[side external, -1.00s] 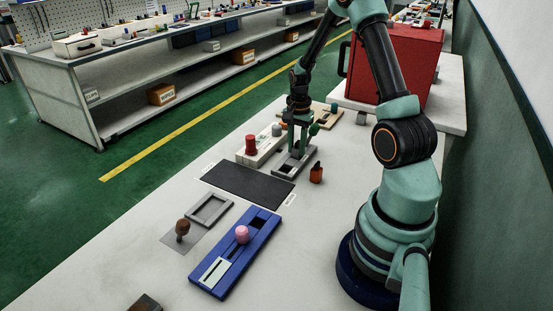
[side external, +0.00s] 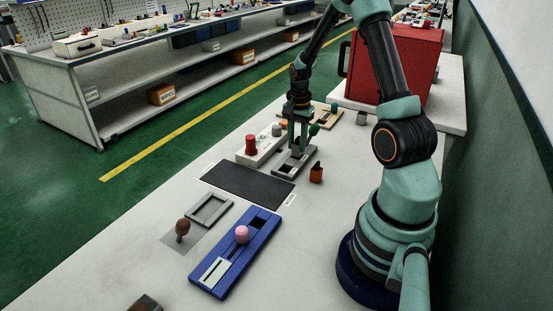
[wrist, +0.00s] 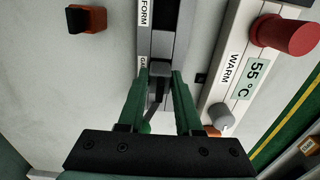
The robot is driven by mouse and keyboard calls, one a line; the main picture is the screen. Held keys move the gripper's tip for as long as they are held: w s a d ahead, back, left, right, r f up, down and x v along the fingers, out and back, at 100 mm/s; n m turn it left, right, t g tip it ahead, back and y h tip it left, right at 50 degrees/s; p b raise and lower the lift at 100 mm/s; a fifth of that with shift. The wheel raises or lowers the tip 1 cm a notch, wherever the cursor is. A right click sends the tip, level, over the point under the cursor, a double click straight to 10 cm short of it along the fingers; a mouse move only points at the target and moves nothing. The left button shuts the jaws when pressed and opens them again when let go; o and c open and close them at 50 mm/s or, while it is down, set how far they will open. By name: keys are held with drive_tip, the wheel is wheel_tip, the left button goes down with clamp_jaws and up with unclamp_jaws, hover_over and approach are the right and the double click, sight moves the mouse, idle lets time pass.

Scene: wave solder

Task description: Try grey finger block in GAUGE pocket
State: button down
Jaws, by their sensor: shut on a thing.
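My gripper (wrist: 161,74) has green fingers, shut on the grey finger block (wrist: 159,86). The block is mostly hidden between the fingers in the wrist view. In the side view my gripper (side external: 302,148) is above the far part of the grey two-pocket fixture (side external: 280,174). The fixture runs up the middle of the wrist view (wrist: 143,45), with a FORM label at the top and a partly covered label starting "GA" beside my fingertips. I cannot tell whether the block touches the GAUGE pocket.
A white warmer (wrist: 235,72) marked WARM 55 °C, with a red knob (wrist: 285,35), stands close beside the fixture. An orange block (side external: 316,174) with a dark top stands on the other side. A dark mat (side external: 248,184) and blue fixture (side external: 263,240) lie nearer the camera.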

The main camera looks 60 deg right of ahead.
drive_tip(key=shift+r, duration=2.8)
